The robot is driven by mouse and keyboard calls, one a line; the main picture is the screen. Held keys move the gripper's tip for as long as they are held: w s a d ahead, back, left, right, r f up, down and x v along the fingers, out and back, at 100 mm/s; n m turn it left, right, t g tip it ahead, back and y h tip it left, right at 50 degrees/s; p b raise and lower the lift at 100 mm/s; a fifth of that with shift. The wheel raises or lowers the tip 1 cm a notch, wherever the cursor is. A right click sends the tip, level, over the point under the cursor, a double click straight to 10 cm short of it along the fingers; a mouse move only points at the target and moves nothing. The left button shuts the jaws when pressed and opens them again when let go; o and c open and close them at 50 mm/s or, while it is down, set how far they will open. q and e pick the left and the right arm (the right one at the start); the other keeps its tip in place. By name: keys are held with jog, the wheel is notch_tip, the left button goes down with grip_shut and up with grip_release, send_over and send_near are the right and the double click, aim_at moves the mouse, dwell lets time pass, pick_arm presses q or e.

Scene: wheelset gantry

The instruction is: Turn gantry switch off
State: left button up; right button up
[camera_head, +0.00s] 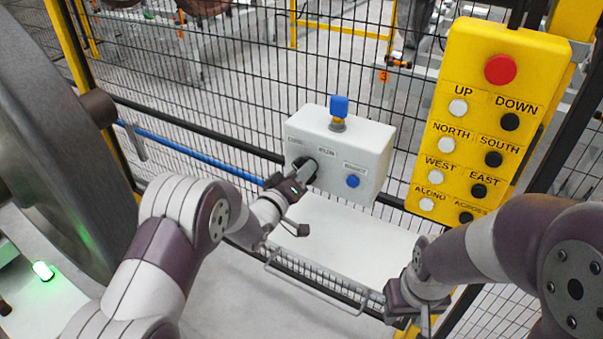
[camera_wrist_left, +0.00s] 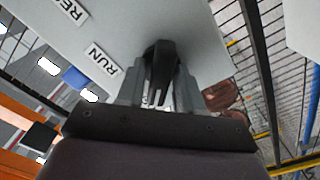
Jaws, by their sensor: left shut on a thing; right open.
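A light grey control box (camera_head: 340,150) is mounted at the mesh fence, with a blue-topped part (camera_head: 338,108) on top and a blue button (camera_head: 352,181) on its front right. A black rotary switch (camera_head: 308,165) sits on its front left. My left gripper (camera_head: 300,174) is at this switch, and its fingers largely cover it. In the left wrist view the two grey fingers are shut around the black knob (camera_wrist_left: 160,55), next to a "RUN" label (camera_wrist_left: 101,59). The knob's exact angle is hard to tell. My right gripper (camera_head: 418,300) is open and empty, lower right, apart from the box.
A yellow pendant panel (camera_head: 478,120) with a red button (camera_head: 500,69) and several labelled white and black buttons stands right of the box. A white shelf (camera_head: 350,240) with a wire rail lies below the box. A large grey wheel (camera_head: 50,130) fills the left.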

pick_arm(q)
jog(key=shift+f, duration=0.1)
dwell(0.3)
jog(key=o, duration=0.8)
jog(key=shift+c, duration=0.2)
jog(key=b+v, duration=0.1)
jog(key=v, duration=1.1)
jog(key=shift+s+a, duration=0.2)
jog(key=shift+s, duration=0.15)
